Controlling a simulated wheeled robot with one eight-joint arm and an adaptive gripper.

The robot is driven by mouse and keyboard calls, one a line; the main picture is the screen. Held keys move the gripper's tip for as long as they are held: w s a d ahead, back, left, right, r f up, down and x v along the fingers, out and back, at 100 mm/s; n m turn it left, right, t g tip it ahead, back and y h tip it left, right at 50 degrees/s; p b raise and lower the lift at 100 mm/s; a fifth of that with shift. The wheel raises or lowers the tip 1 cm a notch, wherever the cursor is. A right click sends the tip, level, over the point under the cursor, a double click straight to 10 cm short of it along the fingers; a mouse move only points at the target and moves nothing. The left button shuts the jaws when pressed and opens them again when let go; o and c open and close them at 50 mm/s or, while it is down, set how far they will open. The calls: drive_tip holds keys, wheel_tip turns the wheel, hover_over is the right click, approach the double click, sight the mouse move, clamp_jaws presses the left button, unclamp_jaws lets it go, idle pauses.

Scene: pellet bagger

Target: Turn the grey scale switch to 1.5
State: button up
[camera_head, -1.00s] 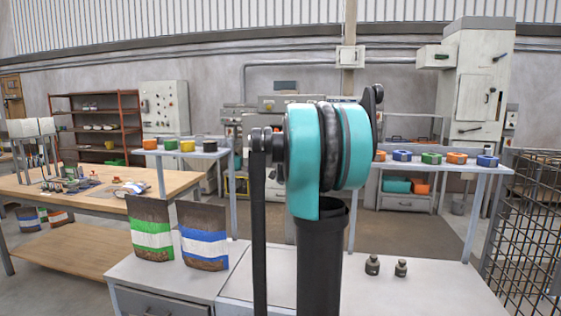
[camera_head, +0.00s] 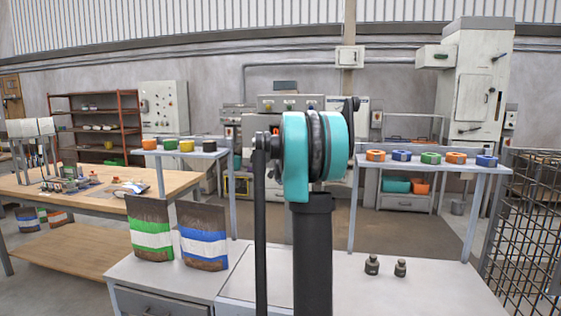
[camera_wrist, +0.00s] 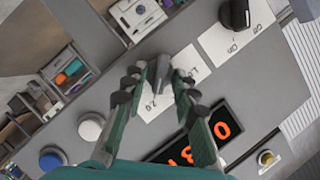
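In the wrist view, the grey scale switch (camera_wrist: 158,73) stands on a white label card (camera_wrist: 150,103) with dark markings, only partly readable. My gripper (camera_wrist: 160,75) is open above the panel, with one finger on each side of the switch. I cannot tell whether either fingertip touches it. The switch's exact pointing direction is unclear, and part of the card is hidden by the fingers. In the head view my arm hides the switch and gripper.
A black knob (camera_wrist: 236,13) sits on another white card (camera_wrist: 236,40) at the upper right. A dark display (camera_wrist: 223,122) with orange digits lies beside the right finger. White (camera_wrist: 91,126) and blue (camera_wrist: 53,157) round buttons are at lower left. A trough with coloured items (camera_wrist: 72,73) lies left.

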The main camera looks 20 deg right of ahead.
clamp_jaws()
drive_tip(key=shift+r, duration=0.1)
drive_tip(key=shift+w+a+r+n+g+h, duration=0.1)
drive_tip(key=shift+n+g+h, duration=0.45)
drive_tip(key=shift+n, duration=0.6)
drive_tip(key=shift+w+a+r+n+g+h, duration=0.15)
drive_tip(key=shift+n+g+h, duration=0.45)
drive_tip(key=shift+n, duration=0.5)
drive_tip(key=shift+s+a+f+n+g+h, duration=0.1)
drive_tip(key=shift+n+g+h, duration=0.45)
drive_tip(key=shift+n, duration=0.6)
drive_tip(key=shift+w, duration=0.1)
drive_tip(key=shift+o, duration=1.1)
unclamp_jaws()
